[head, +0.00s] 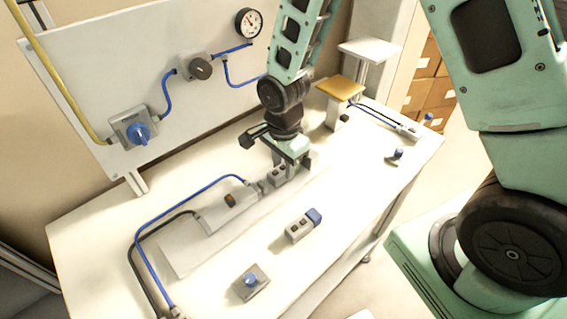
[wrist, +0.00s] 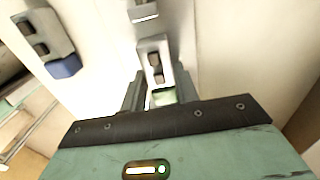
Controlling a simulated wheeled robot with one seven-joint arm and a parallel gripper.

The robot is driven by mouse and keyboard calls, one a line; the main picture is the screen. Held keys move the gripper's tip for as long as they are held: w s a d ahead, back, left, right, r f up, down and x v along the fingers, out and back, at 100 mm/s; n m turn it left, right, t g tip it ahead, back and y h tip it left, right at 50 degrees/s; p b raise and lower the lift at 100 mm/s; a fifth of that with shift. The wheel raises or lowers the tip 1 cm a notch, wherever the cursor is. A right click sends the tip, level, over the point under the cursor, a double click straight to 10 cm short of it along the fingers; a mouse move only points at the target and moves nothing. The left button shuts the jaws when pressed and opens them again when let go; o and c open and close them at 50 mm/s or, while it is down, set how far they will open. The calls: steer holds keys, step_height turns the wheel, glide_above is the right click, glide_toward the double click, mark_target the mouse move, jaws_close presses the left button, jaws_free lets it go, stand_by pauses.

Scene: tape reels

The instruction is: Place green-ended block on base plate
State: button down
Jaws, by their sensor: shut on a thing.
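My gripper (head: 288,170) points down over the right end of the pale base plate (head: 186,257) and is shut on a grey block (head: 277,176) with two dark switches. In the wrist view, the block (wrist: 153,58) sticks out from between the fingers (wrist: 161,90), and its green end (wrist: 163,97) lies between them. The block is close to the plate, but I cannot tell whether it touches.
A blue-ended grey block (head: 299,229) lies loose in front of the plate; it shows in the wrist view (wrist: 42,34). A blue-knobbed box (head: 250,283) stands near the front edge. A yellow-topped stand (head: 340,88) is behind right. A panel (head: 100,65) with gauge and valves rises behind.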

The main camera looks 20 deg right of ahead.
mark_target(283, 168)
steer(key=shift+f, duration=0.2)
steer(key=c, duration=1.1)
jaws_free()
steer(key=shift+r, duration=0.1)
steer(key=shift+o, duration=0.2)
step_height(283, 168, up, 12)
steer(key=b, duration=0.2)
steer(key=s+a+r+n, duration=0.1)
steer(key=s+a+n, duration=0.2)
steer(key=s+n, duration=0.7)
steer(key=s+a+r+n, duration=0.2)
steer(key=s+a+n, duration=0.1)
steer(key=s+n, duration=0.7)
steer(key=shift+a+r+n+y, duration=0.15)
steer(key=shift+r+n+y, duration=0.15)
steer(key=shift+n, duration=0.8)
